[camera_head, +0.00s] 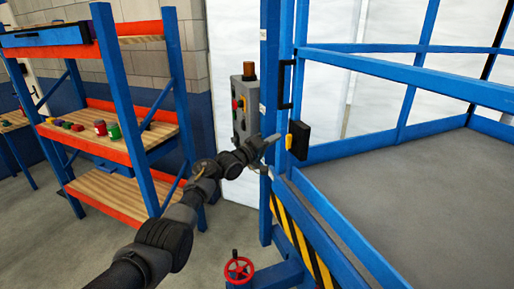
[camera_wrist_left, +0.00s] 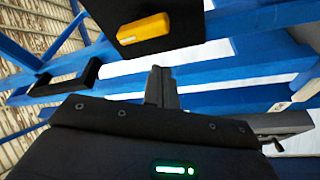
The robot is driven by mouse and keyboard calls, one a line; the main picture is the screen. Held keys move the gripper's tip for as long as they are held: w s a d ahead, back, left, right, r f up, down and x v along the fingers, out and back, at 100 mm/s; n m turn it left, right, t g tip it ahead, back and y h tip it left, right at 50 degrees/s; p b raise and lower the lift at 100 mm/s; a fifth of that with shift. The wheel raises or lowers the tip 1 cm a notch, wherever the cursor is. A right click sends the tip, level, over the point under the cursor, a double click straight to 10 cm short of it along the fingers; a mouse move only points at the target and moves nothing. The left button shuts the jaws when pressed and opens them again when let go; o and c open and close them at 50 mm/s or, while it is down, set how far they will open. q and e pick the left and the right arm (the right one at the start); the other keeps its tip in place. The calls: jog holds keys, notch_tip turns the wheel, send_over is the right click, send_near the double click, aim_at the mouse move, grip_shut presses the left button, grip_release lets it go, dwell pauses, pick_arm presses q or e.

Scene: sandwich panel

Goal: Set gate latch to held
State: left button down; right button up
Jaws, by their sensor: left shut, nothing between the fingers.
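The gate latch is a black box (camera_head: 301,132) with a yellow lever (camera_head: 289,142), mounted on the blue gate post. In the left wrist view the yellow lever (camera_wrist_left: 143,29) lies across the face of the black box (camera_wrist_left: 188,33), near the top of the picture. My left gripper (camera_head: 274,138) is shut and empty, just left of the lever in the head view. In the wrist view its closed fingertips (camera_wrist_left: 160,72) point toward the box from below. I cannot tell whether they touch it. My right gripper is not in view.
A grey control box (camera_head: 244,105) with buttons and an amber lamp stands behind my left arm. A black handle (camera_head: 286,84) sits above the latch. A red valve wheel (camera_head: 239,269) is below. A blue and orange shelf (camera_head: 113,120) stands left. Blue rails surround a grey platform (camera_head: 420,190).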

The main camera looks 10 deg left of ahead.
pick_arm(q)
jog(key=a+r+b+v, duration=0.1)
jog(key=b+v, duration=0.1)
jog(key=v, duration=0.8)
jog(key=shift+w+a+r, duration=0.2)
jog(key=shift+r, duration=0.2)
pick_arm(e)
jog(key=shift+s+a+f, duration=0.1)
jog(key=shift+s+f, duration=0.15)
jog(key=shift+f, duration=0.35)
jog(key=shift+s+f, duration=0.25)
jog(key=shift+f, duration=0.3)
